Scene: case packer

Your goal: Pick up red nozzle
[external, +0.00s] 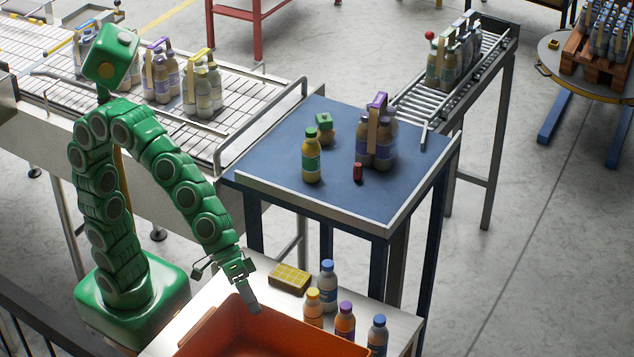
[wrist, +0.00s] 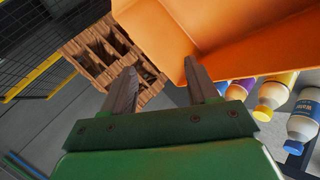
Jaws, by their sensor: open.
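A small red cylinder, which looks like the red nozzle (external: 358,171), stands on the blue table (external: 290,165) in the external view. It is just in front of a pack of purple-capped bottles (external: 376,140). The nozzle does not show in the wrist view.
A green-capped bottle (external: 311,157) and a small green-topped object (external: 324,128) stand left of the nozzle. The orange bin (external: 265,330), a yellow block (external: 290,279) and several bottles are near my gripper. A brown crate (wrist: 105,50) shows in the wrist view. The table's front right is clear.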

